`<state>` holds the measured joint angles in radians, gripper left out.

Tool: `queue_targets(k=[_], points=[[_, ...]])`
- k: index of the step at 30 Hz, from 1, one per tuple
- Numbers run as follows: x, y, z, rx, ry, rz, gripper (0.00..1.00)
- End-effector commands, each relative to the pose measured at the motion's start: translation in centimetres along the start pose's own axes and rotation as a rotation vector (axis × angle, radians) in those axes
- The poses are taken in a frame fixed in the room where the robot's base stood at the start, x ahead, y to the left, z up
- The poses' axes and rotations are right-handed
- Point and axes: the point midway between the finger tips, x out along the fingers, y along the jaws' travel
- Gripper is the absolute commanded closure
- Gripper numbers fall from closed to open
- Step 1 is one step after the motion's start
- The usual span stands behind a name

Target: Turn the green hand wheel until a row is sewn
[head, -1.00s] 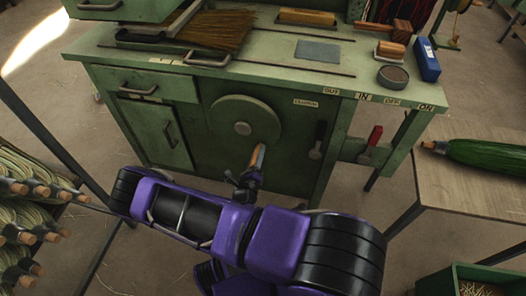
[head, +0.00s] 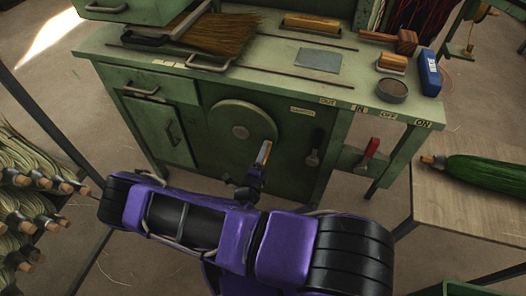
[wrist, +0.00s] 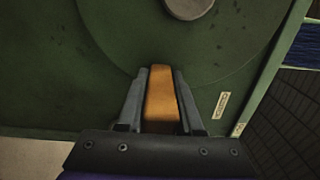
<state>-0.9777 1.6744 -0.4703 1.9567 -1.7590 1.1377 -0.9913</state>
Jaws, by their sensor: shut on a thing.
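The green hand wheel (head: 233,119) is a round disc with a grey hub on the front of the green machine bench. It also shows in the wrist view (wrist: 105,35), with its hub at the top. A wooden handle (wrist: 161,95) sticks out from the wheel's lower right part in the head view. My gripper (head: 258,168) is shut on this handle, one finger on each side of it. In the wrist view my gripper (wrist: 160,100) has the orange-brown handle between its fingers. A flat broom head (head: 220,36) with brown bristles lies on the bench top at the left.
A red-handled lever (head: 369,152) and a dark lever (head: 313,146) are right of the wheel. A wooden table (head: 470,205) with a green bundle (head: 490,172) stands at the right. Racks of straw-coloured bundles (head: 30,200) stand at the left.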

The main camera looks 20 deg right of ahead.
Motion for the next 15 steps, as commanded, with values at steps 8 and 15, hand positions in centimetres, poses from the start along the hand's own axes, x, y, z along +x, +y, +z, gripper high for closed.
queue_targets(k=[8,15], points=[[-0.1,-1.2,-0.4,-0.137,0.004,0.004,1.0],[-0.1,-1.6,-0.4,-0.184,0.004,0.004,1.0]])
